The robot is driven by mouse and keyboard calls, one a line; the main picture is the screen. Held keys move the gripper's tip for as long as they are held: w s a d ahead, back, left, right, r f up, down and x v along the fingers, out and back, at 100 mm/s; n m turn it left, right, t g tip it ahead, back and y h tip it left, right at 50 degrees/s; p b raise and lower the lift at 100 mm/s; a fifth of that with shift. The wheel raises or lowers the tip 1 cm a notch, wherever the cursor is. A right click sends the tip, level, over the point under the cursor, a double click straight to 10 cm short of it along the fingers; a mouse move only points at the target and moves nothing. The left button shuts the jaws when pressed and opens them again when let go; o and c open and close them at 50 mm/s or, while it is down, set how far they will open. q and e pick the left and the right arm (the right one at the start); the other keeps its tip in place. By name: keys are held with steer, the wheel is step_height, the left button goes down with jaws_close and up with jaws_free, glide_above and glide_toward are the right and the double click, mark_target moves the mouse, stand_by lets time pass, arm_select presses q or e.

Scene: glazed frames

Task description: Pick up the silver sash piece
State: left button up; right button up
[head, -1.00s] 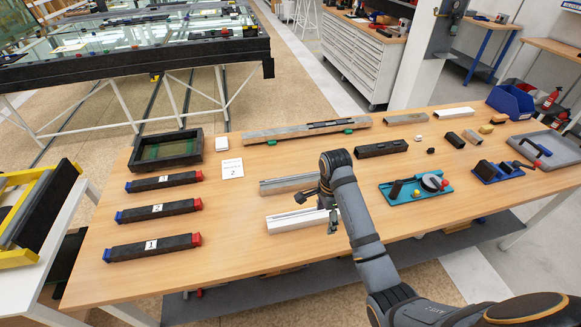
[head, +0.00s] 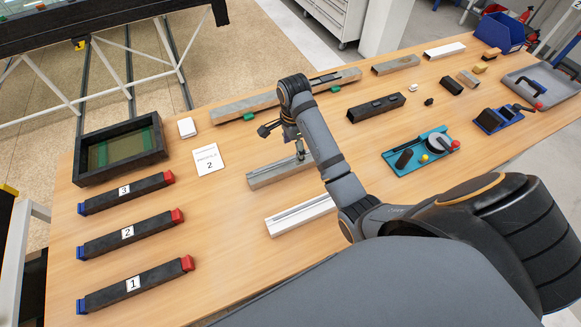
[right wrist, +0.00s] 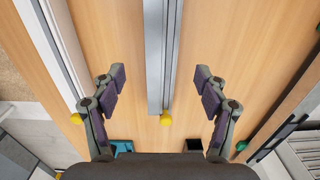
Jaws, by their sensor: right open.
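The silver sash piece (head: 277,174) is a grey metallic bar lying flat on the wooden table, behind a white bar (head: 302,214). My right gripper (head: 284,140) is above the silver piece in the head view, and my arm hides part of that area. In the right wrist view the open right gripper (right wrist: 156,75) has one finger on each side of the silver piece (right wrist: 154,50), apart from it and holding nothing. A yellow knob (right wrist: 165,119) shows at the bar's near end. My left gripper is not in view.
A long grey bar (head: 240,107) with green clamps lies behind. Black numbered bars (head: 128,235), a dark tray (head: 83,180) and a paper card (head: 207,160) are at left. A teal tray (head: 405,165), dark block (head: 376,107) and blue bin (head: 500,32) are at right.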

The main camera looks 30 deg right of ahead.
mark_target(291, 163)
steer(key=f+b, duration=0.1)
steer(key=f, duration=0.1)
steer(key=w+f+b, duration=0.1)
steer(key=f, duration=0.1)
steer(key=shift+r, duration=0.1)
steer(key=shift+s+a+f+b, duration=0.1)
steer(key=shift+s+f+b, duration=0.05)
steer(key=shift+f+b, duration=0.2)
steer(key=f+b, duration=0.1)
steer(key=f, duration=0.1)
steer(key=f+b, duration=0.1)
steer(key=shift+s+a+b, duration=0.3)
steer(key=shift+b, duration=0.05)
steer(key=shift+w+f+p, duration=0.1)
steer(key=shift+f+p, duration=0.15)
steer(key=shift+p, duration=0.45)
steer(key=shift+w+f, duration=0.1)
steer(key=shift+f, duration=0.25)
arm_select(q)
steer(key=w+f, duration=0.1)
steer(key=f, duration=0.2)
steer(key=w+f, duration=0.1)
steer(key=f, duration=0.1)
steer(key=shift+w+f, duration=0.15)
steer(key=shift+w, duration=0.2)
